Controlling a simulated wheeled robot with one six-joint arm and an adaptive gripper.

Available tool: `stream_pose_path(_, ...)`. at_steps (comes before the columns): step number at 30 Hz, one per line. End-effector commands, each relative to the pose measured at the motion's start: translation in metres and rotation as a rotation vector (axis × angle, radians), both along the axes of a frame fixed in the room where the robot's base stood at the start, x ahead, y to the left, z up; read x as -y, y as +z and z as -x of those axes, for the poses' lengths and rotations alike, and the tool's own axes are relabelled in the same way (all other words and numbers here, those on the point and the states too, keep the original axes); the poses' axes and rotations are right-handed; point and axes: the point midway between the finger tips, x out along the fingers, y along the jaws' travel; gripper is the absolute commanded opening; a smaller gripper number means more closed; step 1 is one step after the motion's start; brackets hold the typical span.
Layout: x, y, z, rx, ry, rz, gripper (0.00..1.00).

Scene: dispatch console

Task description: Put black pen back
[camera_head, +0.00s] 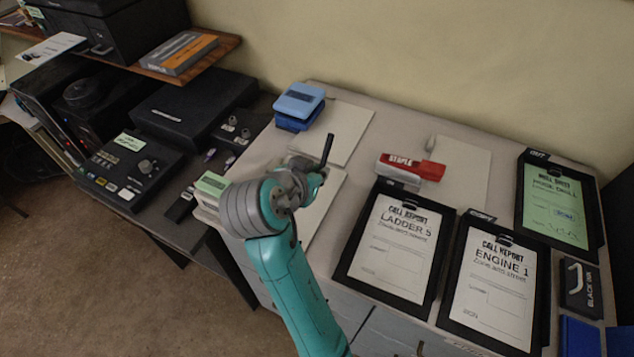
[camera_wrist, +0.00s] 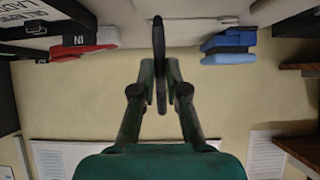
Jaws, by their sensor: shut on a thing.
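A black pen (camera_head: 328,148) stands roughly upright in my gripper (camera_head: 316,177), over the left part of the light desk. In the wrist view the pen (camera_wrist: 158,45) is held between the two fingers (camera_wrist: 160,85), which are shut on it. The lower part of the pen is hidden by the gripper in the head view. A black holder (camera_head: 580,287) with a label that seems to begin with "BLACK" sits at the far right of the desk. It is well apart from my gripper.
Two black clipboards, Ladder 5 (camera_head: 397,246) and Engine 1 (camera_head: 494,283), lie right of my arm. A green-sheet clipboard (camera_head: 556,207) is behind them. A dark console (camera_head: 133,168) is left.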

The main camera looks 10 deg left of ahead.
Motion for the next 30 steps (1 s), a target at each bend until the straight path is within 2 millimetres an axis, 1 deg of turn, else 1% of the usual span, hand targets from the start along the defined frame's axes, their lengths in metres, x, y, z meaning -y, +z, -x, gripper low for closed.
stream_pose_path(4,0.000,-0.013,0.000,-0.003,-0.001,0.001,0.00)
stream_pose_path(9,0.000,-0.035,0.000,-0.002,-0.001,0.002,0.00)
stream_pose_path(11,0.000,-0.038,0.000,0.000,0.000,0.001,0.00)
stream_pose_path(20,0.000,-0.039,0.000,0.000,-0.001,0.001,0.00)
stream_pose_path(21,0.000,-0.040,0.000,0.000,0.000,0.000,0.15)
stream_pose_path(24,0.000,-0.039,0.000,0.000,-0.001,-0.001,0.38)
stream_pose_path(30,0.000,-0.039,0.000,0.000,-0.001,-0.001,0.38)
